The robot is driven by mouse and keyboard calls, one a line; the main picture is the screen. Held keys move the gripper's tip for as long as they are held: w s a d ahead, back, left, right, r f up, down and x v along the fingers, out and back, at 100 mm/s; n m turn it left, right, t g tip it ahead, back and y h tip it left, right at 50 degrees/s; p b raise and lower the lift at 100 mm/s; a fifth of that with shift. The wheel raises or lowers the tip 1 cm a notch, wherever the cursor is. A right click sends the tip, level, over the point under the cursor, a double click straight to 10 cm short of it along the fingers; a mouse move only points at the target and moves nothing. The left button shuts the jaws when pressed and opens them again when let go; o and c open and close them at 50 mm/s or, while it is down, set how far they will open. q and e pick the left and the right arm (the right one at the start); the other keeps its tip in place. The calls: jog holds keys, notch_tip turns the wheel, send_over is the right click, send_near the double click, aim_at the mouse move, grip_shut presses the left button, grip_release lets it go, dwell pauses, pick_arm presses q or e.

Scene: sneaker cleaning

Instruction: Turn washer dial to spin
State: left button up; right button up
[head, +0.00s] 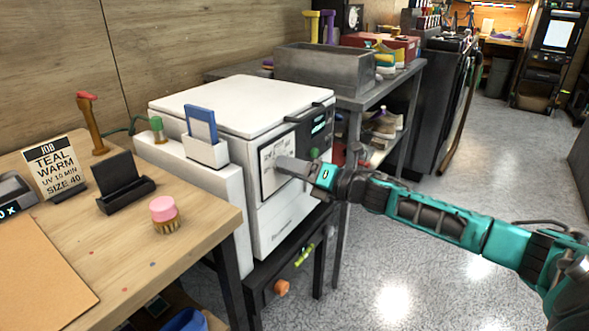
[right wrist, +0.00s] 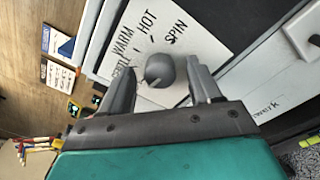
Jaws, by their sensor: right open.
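The white washer (head: 240,110) stands beside the wooden bench in the head view. Its front carries a pale dial panel (head: 274,158), partly covered by my right gripper (head: 288,166). In the right wrist view the round grey dial (right wrist: 160,70) sits on the label plate (right wrist: 190,38), which reads WARM, HOT and SPIN, plus one partly hidden word. My right gripper (right wrist: 159,68) is open, with one finger on each side of the dial. I cannot tell whether the fingers touch it. The dial's exact pointing direction is unclear. My left gripper is out of view.
The wooden bench (head: 190,221) holds a job card (head: 55,168), a black holder (head: 123,182) and a pink-topped brush (head: 165,214). A grey shelf (head: 385,88) with a bin and shoes stands behind the washer. The floor at right is clear.

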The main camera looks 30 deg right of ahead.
jog(key=shift+w, duration=0.1)
jog(key=shift+c, duration=0.3)
jog(key=c, duration=1)
